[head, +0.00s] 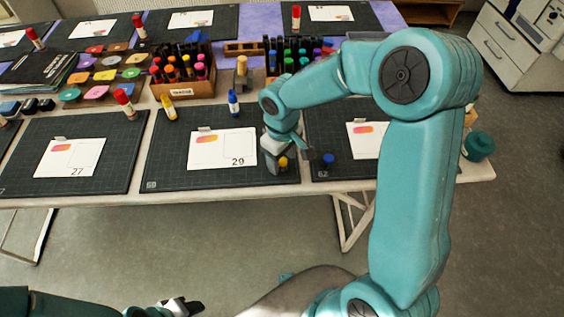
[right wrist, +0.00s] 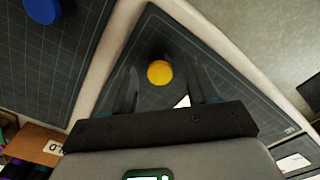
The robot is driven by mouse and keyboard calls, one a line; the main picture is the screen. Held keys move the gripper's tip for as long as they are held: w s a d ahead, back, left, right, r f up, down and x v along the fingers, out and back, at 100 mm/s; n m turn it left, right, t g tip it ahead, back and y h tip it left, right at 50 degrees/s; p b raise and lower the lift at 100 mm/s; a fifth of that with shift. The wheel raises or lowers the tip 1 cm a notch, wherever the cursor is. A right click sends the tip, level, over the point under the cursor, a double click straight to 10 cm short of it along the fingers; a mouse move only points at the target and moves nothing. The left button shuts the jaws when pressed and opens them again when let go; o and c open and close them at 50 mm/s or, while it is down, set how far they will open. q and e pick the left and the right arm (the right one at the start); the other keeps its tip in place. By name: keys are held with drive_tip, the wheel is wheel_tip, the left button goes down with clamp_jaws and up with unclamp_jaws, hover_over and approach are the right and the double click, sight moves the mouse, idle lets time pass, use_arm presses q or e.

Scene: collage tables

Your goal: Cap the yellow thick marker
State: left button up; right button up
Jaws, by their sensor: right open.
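A small round yellow cap (head: 283,163) lies on the dark cutting mat in front of me, right of the card marked 29. My right gripper (head: 279,160) is down over it, open. In the right wrist view the yellow cap (right wrist: 160,72) sits between the two spread fingers, which do not appear to grip it. The yellow thick marker (head: 167,106) stands at the back edge of the same mat, to the left. My left gripper (head: 185,307) is low at the bottom left, away from the table; its jaws are too unclear to read.
A blue cap (head: 328,158) lies on the neighbouring mat to the right; a blue marker (head: 233,103) stands behind the card (head: 222,149). Red-topped glue sticks (head: 124,103) and a wooden marker box (head: 188,88) stand left and behind. The front mat's left side is clear.

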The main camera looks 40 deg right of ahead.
sight(282, 161)
drive_tip(key=shift+f, duration=0.45)
drive_tip(key=shift+s, duration=0.1)
clamp_jaws()
drive_tip(key=shift+r, duration=0.15)
wheel_tip(282, 161, up, 20)
drive_tip(key=p, duration=0.2)
